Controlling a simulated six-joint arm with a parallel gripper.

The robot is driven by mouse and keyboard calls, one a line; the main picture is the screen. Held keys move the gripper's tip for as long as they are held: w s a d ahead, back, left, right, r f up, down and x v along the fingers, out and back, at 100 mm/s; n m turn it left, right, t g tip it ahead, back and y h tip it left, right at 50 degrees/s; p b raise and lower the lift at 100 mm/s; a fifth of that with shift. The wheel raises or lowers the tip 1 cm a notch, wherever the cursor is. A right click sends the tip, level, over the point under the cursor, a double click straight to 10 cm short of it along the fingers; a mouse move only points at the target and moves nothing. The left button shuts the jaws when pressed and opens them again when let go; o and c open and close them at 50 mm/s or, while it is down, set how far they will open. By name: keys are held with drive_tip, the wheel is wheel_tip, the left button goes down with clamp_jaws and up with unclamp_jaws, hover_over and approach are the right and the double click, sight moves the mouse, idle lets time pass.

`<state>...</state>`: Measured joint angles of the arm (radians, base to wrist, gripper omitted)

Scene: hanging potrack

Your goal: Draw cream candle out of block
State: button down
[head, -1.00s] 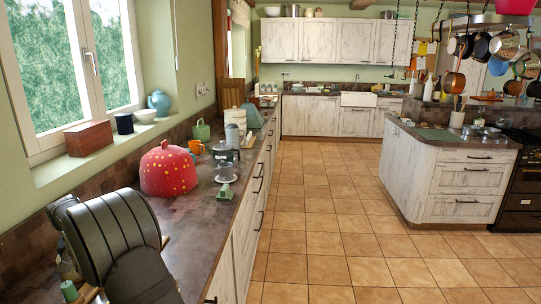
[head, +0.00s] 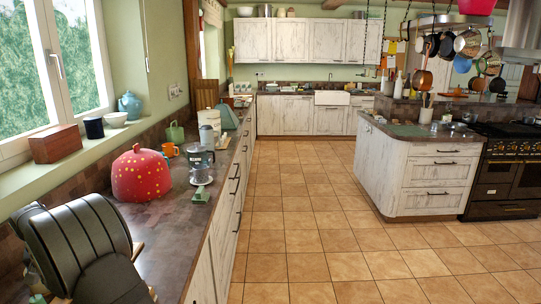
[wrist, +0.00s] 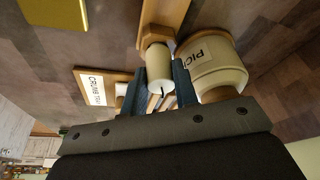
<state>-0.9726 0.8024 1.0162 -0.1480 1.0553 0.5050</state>
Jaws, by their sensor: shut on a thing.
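The cream candle (wrist: 158,70) shows in the wrist view, its dark wick end toward the camera. My gripper (wrist: 158,86) is shut on it, with one dark finger on each side. Beyond the candle is a wooden block (wrist: 156,36) with angled sides, on or in front of a longer wooden strip (wrist: 167,12). The candle's far end overlaps the block in the picture, and I cannot tell whether it still sits in it. I cannot make out my gripper or the cream candle in the head view.
A cream jar (wrist: 217,66) with a partly hidden "PIC" label stands close right of the candle. A wooden sign (wrist: 97,91) lies left. In the head view, a black ribbed bin (head: 75,245) and red spotted dome (head: 141,175) stand on the counter. The tiled floor (head: 295,220) is clear.

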drive_tip(key=shift+r, duration=0.5)
drive_tip(key=shift+r, duration=1.4)
